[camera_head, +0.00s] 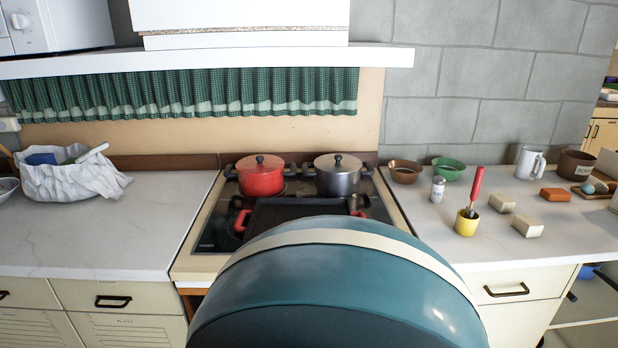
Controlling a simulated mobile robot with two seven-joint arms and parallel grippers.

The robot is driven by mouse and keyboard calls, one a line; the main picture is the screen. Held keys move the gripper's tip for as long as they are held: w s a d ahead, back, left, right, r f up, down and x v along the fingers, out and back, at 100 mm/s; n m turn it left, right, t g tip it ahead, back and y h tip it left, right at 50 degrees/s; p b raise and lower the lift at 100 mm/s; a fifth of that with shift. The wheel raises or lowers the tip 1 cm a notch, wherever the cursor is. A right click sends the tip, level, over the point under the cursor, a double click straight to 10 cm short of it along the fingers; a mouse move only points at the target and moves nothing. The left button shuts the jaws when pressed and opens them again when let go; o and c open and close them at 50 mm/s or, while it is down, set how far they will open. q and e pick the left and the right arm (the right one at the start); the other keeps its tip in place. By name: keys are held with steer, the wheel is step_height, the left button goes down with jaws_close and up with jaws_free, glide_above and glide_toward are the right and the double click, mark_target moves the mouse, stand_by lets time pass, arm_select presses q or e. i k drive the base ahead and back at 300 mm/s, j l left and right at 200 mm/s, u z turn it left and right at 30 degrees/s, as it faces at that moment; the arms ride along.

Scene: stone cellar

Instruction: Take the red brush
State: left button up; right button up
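The red brush (476,187) stands on the right counter, handle up and leaning slightly right. Its lower end is inside a small yellow cup (466,223), so its bristles are mostly hidden. Neither of my grippers is in view, and nothing is seen touching the brush.
Around the cup on the right counter (495,255) are a shaker (437,189), pale blocks (527,225), an orange block (555,195), bowls (448,168) and mugs (530,162). Left is a stove with a red pot (260,175) and grey pot (338,175). A close teal shape hides the lower middle.

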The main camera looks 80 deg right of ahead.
mark_target(469, 214)
steer(key=z, duration=3.45)
